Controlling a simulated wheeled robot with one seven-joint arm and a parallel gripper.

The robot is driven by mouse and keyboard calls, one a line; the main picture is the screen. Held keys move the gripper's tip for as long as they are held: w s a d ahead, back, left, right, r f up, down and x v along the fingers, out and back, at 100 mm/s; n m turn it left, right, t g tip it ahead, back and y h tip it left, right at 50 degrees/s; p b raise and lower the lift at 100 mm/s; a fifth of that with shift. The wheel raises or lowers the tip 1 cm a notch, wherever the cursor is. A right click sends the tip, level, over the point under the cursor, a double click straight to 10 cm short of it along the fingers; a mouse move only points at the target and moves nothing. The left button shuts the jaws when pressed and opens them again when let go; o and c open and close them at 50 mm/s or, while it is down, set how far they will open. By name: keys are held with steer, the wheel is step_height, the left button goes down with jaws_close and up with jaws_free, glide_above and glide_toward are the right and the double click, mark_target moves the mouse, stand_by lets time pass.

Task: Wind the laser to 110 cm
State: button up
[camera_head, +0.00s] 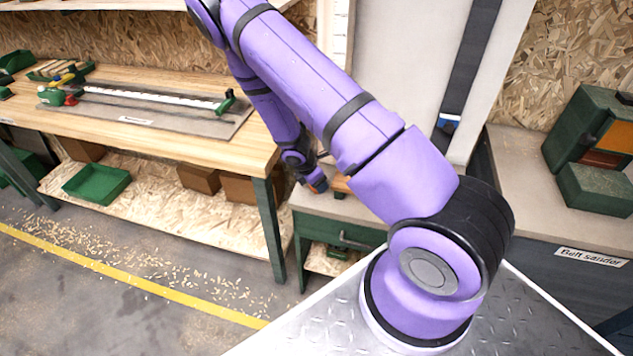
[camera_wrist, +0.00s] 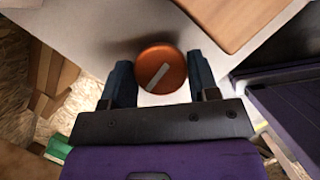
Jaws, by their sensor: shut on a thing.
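A round orange knob (camera_wrist: 161,70) with a pale slanted pointer line shows in the wrist view, on a light grey surface. My gripper (camera_wrist: 161,80) has one dark finger on each side of the knob and is shut on it.
A wooden bench (camera_head: 200,148) at left holds a long metal rail tool (camera_head: 150,97). Below it is a green tray (camera_head: 97,184). A green-and-orange machine (camera_head: 600,130) stands at right above the "Belt sander" label (camera_head: 592,257). Wood chips litter the floor.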

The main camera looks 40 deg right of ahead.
steer(key=m+g, duration=0.1)
steer(key=m, duration=0.3)
steer(key=shift+g, duration=0.3)
steer(key=m, duration=0.2)
steer(key=m+g+y, duration=0.1)
steer(key=m, duration=0.2)
steer(key=shift+w+y, duration=0.1)
steer(key=shift+y, duration=0.2)
steer(key=o, duration=0.6)
steer(key=shift+o, duration=0.2)
steer(key=v, duration=1)
steer(key=shift+w+r, duration=0.3)
